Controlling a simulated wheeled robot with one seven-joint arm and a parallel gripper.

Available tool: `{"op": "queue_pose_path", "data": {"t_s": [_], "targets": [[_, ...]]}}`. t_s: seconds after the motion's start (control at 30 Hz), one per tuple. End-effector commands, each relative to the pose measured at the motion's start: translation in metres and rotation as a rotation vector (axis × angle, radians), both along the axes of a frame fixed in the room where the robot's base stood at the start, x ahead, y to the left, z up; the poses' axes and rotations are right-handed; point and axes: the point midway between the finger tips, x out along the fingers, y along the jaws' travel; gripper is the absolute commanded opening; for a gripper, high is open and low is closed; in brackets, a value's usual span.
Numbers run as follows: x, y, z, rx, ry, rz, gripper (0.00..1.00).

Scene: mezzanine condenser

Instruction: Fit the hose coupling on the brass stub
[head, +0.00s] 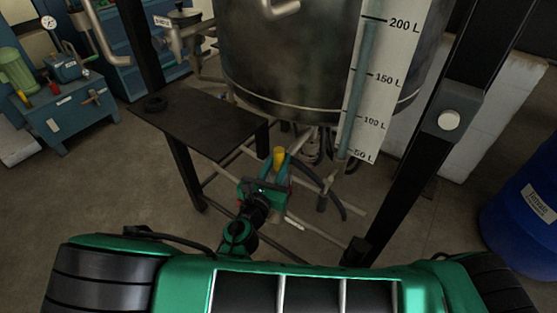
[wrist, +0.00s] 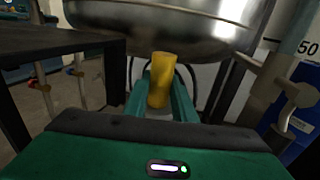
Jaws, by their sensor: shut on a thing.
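A yellow cylinder, which looks like the hose coupling (head: 279,157), stands upright in my gripper (head: 275,172) under the steel tank. In the wrist view the hose coupling (wrist: 161,80) is between the two green fingers (wrist: 160,98), which are shut on it, and its top is close below the tank's rounded bottom. Its lower end is hidden by my gripper. A black hose (head: 333,195) curves down to the right of my gripper; whether it joins the coupling is unclear. I cannot make out the brass stub.
The steel tank (head: 290,70) with a litre scale hangs above my gripper. A black post (head: 440,120) is at right, a blue drum (head: 525,205) beyond. Pipes cross low under the tank.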

Motion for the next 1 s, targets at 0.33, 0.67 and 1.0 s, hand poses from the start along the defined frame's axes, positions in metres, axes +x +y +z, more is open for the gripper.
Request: {"op": "queue_pose_path", "data": {"t_s": [0.33,0.67,1.0], "targets": [[0.000,0.000,-0.007,0.000,-0.002,0.000,0.00],[0.000,0.000,-0.013,0.000,-0.003,-0.001,0.00],[0.000,0.000,-0.017,0.000,-0.002,-0.001,0.46]]}}
